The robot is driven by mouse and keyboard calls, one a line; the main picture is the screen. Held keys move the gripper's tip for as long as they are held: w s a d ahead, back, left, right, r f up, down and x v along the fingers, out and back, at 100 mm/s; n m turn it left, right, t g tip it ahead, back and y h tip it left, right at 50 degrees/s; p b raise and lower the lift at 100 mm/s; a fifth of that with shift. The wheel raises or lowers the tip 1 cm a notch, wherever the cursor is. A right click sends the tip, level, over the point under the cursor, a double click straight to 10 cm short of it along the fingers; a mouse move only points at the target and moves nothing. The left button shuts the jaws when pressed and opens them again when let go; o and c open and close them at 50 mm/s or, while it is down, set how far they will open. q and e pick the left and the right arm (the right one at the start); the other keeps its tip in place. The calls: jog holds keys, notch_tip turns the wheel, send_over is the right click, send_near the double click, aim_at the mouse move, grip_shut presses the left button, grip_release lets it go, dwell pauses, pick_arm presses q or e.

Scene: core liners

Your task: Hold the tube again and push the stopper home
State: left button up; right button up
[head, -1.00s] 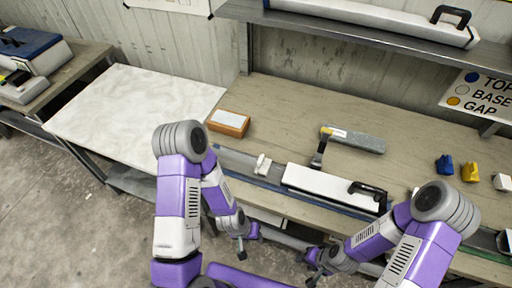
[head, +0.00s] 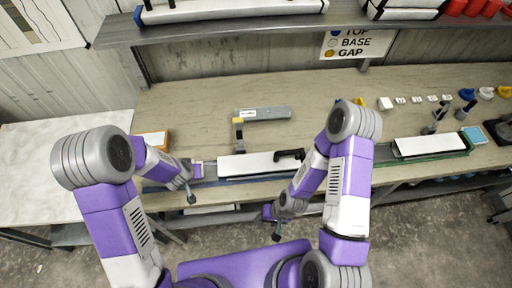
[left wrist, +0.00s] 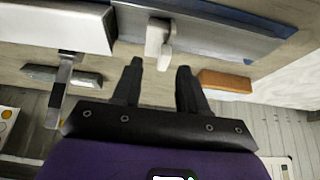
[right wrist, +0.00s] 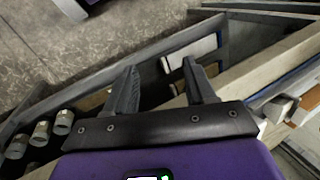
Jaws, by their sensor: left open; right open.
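A long grey trough with a blue edge (head: 235,180) lies along the bench front; it also shows in the left wrist view (left wrist: 215,38). I cannot clearly make out the tube in it. A small white piece (left wrist: 157,38), possibly the stopper, sits on the trough left of a long white box with a black handle (head: 246,164). My left gripper (head: 191,196) is open and empty, in front of the white piece and apart from it. My right gripper (head: 276,235) is open and empty, below and in front of the bench edge; its wrist view shows the under-bench shelf.
An orange block (left wrist: 226,81) stands behind the trough's left end. An upright bracket (head: 238,130) and a grey bar (head: 263,114) are behind the white box. A second white box in a green tray (head: 467,151) lies right. A shelf (head: 225,31) overhangs the back.

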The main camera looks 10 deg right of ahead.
aim_at(285, 152)
jog(key=w+r+n, duration=0.1)
jog(key=w+n, duration=0.2)
jog(key=w+d+r+n+h, duration=0.1)
jog(key=w+r+n, duration=0.1)
jog(key=w+n, duration=0.1)
jog(key=w+r+n+h, duration=0.1)
jog(key=w+n, duration=0.2)
jog(key=w, duration=0.2)
jog(key=shift+d+r+n, duration=0.25)
jog(key=shift+r+n, duration=0.05)
jog(key=shift+r, duration=0.1)
jog(key=w+d+r+n+h, duration=0.2)
jog(key=w+n, duration=0.1)
jog(key=w+d+r+n+t+h, duration=0.1)
jog(key=w+d+r+n+h, duration=0.1)
jog(key=w+d+r+n, duration=0.1)
jog(key=w+d+r+n+h, duration=0.2)
jog(key=w+d+r+n, duration=0.1)
jog(key=w, duration=0.1)
jog(key=shift+w+d+r+n+h, duration=0.1)
jog(key=shift+w+r+n+h, duration=0.1)
jog(key=shift+w+n+h, duration=0.15)
jog(key=x, duration=0.6)
jog(key=shift+d+f, duration=0.15)
jog(key=shift+f, duration=0.15)
grip_shut()
